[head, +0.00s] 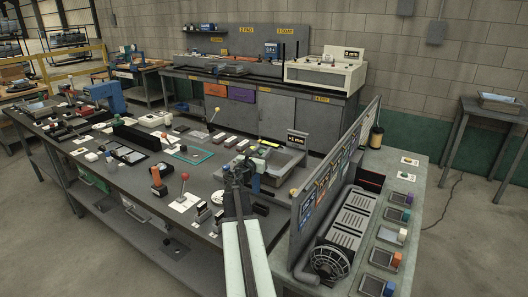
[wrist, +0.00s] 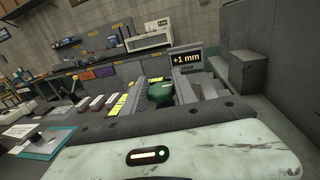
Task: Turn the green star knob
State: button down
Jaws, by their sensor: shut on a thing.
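The green star knob (wrist: 160,92) shows in the wrist view, just beyond the dark front edge of my gripper, near the middle. My gripper (wrist: 161,99) is shut on it; the fingertips are partly hidden by the gripper body. In the head view my gripper (head: 243,170) is over the front side of a grey fixture (head: 286,160) on the long bench, and the arm hides the knob there. A sign reading "+1 mm" (wrist: 187,58) stands behind the knob to the right; it also shows in the head view (head: 297,141).
An upright panel (head: 322,180) stands close to the right of my arm, with a grey motor-like machine (head: 335,250) behind it. Left of my gripper are a red-ball lever (head: 184,177), an orange-handled lever (head: 156,176) and several small blocks. A cream console (head: 325,72) stands at the back.

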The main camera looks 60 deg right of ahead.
jog(key=shift+g, duration=0.4)
jog(key=m+g, duration=0.2)
jog(key=g, duration=0.1)
jog(key=m+g, duration=0.1)
jog(key=g, duration=0.1)
jog(key=shift+w+m, duration=0.25)
jog(key=shift+m, duration=0.15)
jog(key=m+g+y, duration=0.1)
jog(key=m+g, duration=0.1)
jog(key=g, duration=0.1)
jog(key=m+g+y, duration=0.1)
jog(key=g, duration=0.1)
jog(key=shift+s+m+g, duration=0.1)
jog(key=shift+m+g, duration=0.3)
jog(key=shift+s+a+m+g+y, duration=0.1)
jog(key=shift+m+g+y, duration=0.6)
jog(key=shift+g, duration=0.5)
jog(key=c, duration=1)
grip_release()
jog(key=shift+a, duration=0.1)
jog(key=v, duration=0.7)
jog(key=shift+w+a+r, duration=0.15)
jog(key=shift+w+a, duration=0.1)
